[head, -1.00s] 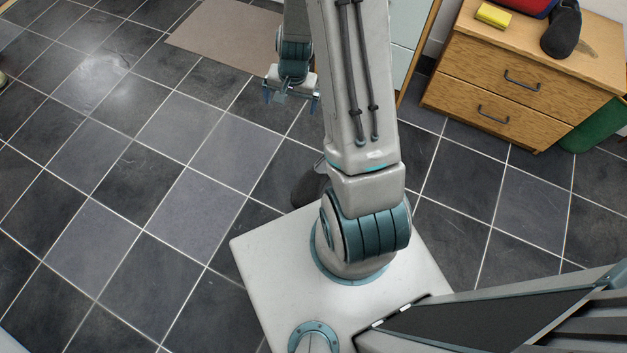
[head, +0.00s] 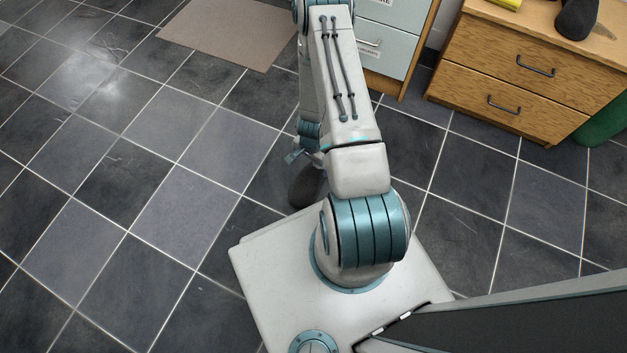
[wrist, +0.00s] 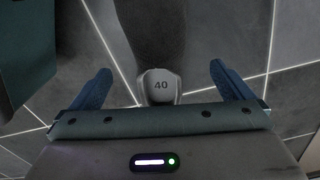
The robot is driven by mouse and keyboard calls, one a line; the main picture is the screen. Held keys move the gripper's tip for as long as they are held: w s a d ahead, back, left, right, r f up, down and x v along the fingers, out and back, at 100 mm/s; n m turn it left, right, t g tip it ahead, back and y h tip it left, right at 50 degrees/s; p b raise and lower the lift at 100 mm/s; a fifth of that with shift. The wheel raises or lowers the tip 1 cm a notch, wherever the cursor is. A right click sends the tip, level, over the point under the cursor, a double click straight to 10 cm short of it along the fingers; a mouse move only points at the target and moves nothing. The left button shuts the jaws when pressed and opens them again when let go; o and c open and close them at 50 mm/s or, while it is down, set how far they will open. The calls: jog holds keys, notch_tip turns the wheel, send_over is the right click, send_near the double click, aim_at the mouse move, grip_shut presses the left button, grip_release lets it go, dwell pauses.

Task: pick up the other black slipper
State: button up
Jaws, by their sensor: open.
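One black slipper (head: 306,188) lies on the floor tiles just beyond my base, partly hidden by my arm. In the wrist view this slipper (wrist: 156,35) runs from the top edge down to a pale grey end marked "40". My gripper (wrist: 160,72) is open, with one blue finger on each side of that end and gaps on both sides. I cannot tell its exact height over the slipper. In the head view my arm hides most of the gripper. The other black slipper (head: 576,18) is on top of the wooden drawer unit.
The wooden drawer unit (head: 510,70) stands at the upper right, with a yellow item (head: 508,3) on top and a green bin (head: 604,125) beside it. A pale cabinet (head: 388,40) stands behind my arm. A beige mat (head: 225,32) lies at the back. The left floor is clear.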

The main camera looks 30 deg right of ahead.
aim_at(312, 169)
notch_tip(312, 169, down, 4)
jog(key=shift+f+b, duration=0.1)
jog(key=shift+b, duration=0.5)
notch_tip(312, 169, down, 5)
jog(key=b, duration=0.3)
jog(key=shift+s, duration=0.1)
jog(key=c, duration=1)
